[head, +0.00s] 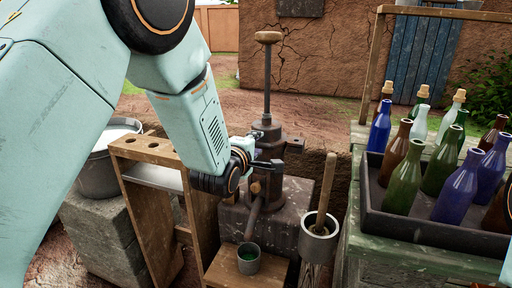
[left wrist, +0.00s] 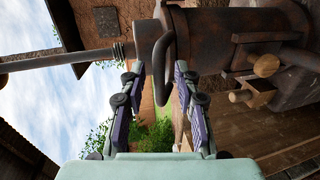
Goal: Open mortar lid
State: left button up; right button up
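A dark, rusty metal cylinder (head: 271,145) with a tall rod and a wooden top knob stands on a stone block in the head view. In the left wrist view the cylinder (left wrist: 225,38) lies sideways across the top, with a curved metal handle (left wrist: 160,62) on its near side. My left gripper (head: 272,166) is at the cylinder's side. In the left wrist view its two fingers (left wrist: 158,74) are apart, with the handle between their tips; I cannot tell whether they touch it. Which part is the mortar lid is not clear.
A cup with a wooden pestle (head: 319,240) stands right of the cylinder. A small cup (head: 248,259) sits below its spout. A wooden rack (head: 146,152) and a metal bucket (head: 98,172) are left. A tray (head: 435,232) of several bottles is right.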

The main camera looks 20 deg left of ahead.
pick_arm(q)
jog(key=shift+w+d+f, duration=0.1)
jog(key=shift+w+d, duration=0.1)
jog(key=shift+w, duration=0.15)
jog(key=shift+s+a, duration=0.1)
jog(key=shift+a, duration=0.05)
jog(key=shift+c, duration=1.3)
grip_shut()
